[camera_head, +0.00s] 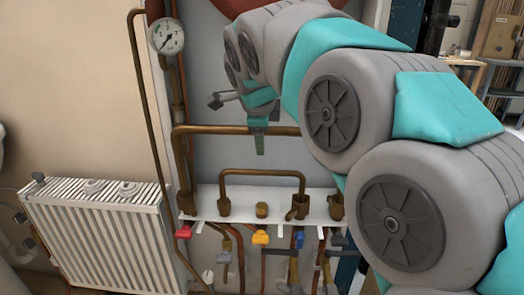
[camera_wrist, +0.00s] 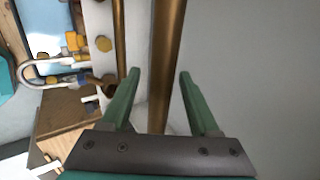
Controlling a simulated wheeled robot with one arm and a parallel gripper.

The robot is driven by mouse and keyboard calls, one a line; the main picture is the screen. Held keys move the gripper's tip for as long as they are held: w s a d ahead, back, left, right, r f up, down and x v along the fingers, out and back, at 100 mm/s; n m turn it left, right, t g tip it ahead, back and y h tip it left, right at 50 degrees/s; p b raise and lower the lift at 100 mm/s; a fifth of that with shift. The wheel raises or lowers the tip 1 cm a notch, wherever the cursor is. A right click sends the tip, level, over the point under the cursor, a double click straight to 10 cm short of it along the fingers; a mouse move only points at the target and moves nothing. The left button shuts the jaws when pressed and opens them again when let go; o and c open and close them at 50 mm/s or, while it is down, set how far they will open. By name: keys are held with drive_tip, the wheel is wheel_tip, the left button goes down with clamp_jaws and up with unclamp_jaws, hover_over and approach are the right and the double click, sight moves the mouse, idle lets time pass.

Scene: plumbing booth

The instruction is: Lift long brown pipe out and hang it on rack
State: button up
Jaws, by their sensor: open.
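The long brown pipe (camera_head: 220,130) runs level across the wall panel, and its left leg bends down to a brown fitting on the white shelf. My arm hides its right end. My gripper (camera_head: 259,143) points down at its level run, with a green finger in front of it. In the wrist view the pipe (camera_wrist: 166,50) passes between the two green fingers of my gripper (camera_wrist: 158,76). The fingers are spread with gaps beside the pipe. I cannot make out a rack for hanging it.
A shorter brown pipe (camera_head: 262,173) arches below, between fittings on the white shelf (camera_head: 245,213). Coloured valves, including a yellow one (camera_head: 260,237), hang underneath. A gauge (camera_head: 167,36) and a white radiator (camera_head: 105,235) stand left. Background shelving is at the far right.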

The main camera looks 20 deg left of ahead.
drive_tip(key=shift+w+f, duration=0.2)
drive_tip(key=shift+f, duration=0.2)
clamp_jaws()
idle(1.2)
